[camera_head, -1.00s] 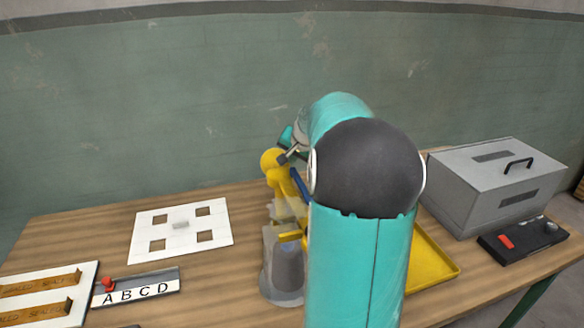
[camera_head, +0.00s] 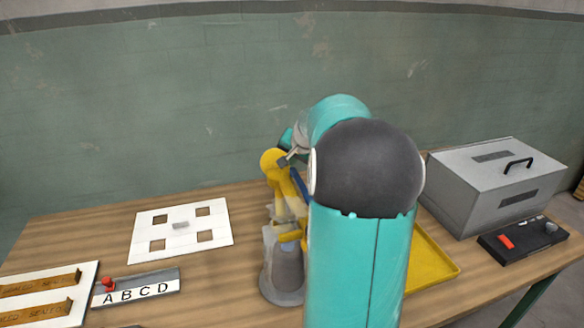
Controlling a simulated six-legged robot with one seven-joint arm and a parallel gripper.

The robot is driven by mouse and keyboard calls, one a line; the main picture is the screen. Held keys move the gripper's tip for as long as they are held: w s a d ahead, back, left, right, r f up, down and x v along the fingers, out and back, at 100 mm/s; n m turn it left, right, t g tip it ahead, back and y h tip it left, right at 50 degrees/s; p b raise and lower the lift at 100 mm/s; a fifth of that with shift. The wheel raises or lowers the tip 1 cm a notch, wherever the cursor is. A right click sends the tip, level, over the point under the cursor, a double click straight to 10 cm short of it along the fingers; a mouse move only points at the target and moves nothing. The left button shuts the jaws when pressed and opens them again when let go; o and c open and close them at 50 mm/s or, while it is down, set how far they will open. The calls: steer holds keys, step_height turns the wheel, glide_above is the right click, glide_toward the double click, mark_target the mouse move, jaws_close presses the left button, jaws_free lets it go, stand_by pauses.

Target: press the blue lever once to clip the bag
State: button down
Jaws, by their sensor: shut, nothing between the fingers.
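The blue lever (camera_head: 299,186) shows as a short dark blue bar on the yellow clipping machine (camera_head: 273,163), just left of my arm. A pale, see-through bag (camera_head: 271,233) hangs at the machine's front, above a grey round stand (camera_head: 284,272). My gripper (camera_head: 284,161) is small in view at the top of the machine, above the lever's upper end. It is shut with nothing in it. My teal and black arm hides the machine's right side and part of the lever. I cannot tell whether the gripper touches the lever.
A yellow tray (camera_head: 436,270) lies right of my arm. A grey metal box (camera_head: 478,196) and a black panel with a red switch (camera_head: 507,243) stand at the right.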

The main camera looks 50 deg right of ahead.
steer(key=shift+s+a+f, duration=0.1)
steer(key=shift+s+f, duration=0.05)
steer(key=shift+f, duration=0.3)
steer(key=shift+s+a+f, duration=0.1)
steer(key=shift+f, duration=0.35)
steer(key=shift+d+f, duration=0.1)
steer(key=shift+f, duration=0.1)
stand_by(0.4)
steer(key=shift+r, duration=0.1)
steer(key=shift+d+r, duration=0.1)
steer(key=shift+r, duration=0.7)
steer(key=shift+s+r, duration=0.15)
steer(key=shift+r, duration=0.15)
steer(key=shift+w+r, duration=0.25)
steer(key=shift+r, duration=0.05)
steer(key=shift+w+d+r, duration=0.1)
steer(key=shift+w+r, duration=0.1)
steer(key=shift+r, duration=0.95)
steer(key=shift+w+r, duration=0.2)
steer(key=shift+r, duration=0.9)
